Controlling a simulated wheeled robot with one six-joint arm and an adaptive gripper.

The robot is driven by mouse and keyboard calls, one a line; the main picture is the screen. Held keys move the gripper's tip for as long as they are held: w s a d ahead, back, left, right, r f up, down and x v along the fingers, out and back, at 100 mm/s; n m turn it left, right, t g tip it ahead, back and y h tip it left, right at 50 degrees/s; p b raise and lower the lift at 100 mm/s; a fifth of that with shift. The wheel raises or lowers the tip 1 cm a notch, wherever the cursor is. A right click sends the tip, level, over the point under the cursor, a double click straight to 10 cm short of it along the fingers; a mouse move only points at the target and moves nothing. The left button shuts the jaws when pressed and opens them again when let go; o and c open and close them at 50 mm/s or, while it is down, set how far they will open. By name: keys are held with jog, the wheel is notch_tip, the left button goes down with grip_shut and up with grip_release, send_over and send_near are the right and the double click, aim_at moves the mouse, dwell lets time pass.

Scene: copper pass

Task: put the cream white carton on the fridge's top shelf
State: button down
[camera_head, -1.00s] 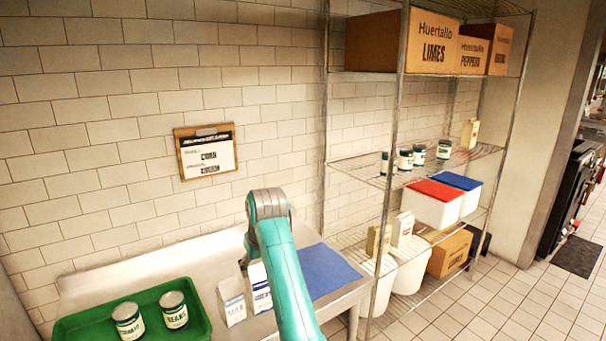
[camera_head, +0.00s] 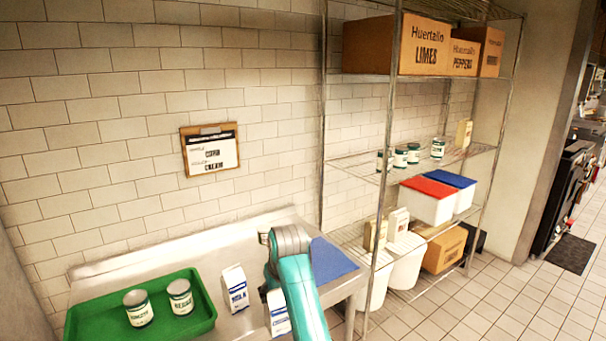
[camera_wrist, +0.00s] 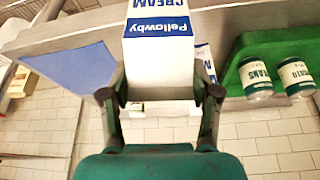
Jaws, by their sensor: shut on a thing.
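My gripper (camera_wrist: 161,92) is shut on the cream carton (camera_wrist: 158,50), a white carton with a blue band reading "Pellawby" and "CREAM". The fingers are on opposite sides of it in the wrist view. In the head view the cream carton (camera_head: 279,313) shows beside my teal arm, partly hidden by it; my gripper's fingers are hidden there. Another white carton with blue print (camera_head: 235,288) stands on the steel table to its left. No fridge is recognisable in either view.
A green tray (camera_head: 88,326) with two cans is on the table's left. A blue mat (camera_head: 332,262) lies at its right end. A wire rack (camera_head: 345,156) with boxes, cans, cartons and bins stands to the right. Tiled floor (camera_head: 500,300) is open at right.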

jog(key=s+d+f+m+h, duration=0.1)
jog(key=s+d+f+m, duration=0.1)
jog(key=s+d+f, duration=1)
jog(key=s+d+f+m+h, duration=0.1)
jog(key=s+d+f+m, duration=0.2)
jog(key=s+d+f, duration=0.9)
notch_tip(320, 180, down, 8)
jog(key=shift+s+d+r, duration=0.15)
jog(key=shift+s+d, duration=0.1)
jog(key=shift+d, duration=0.45)
jog(key=shift+d, duration=0.1)
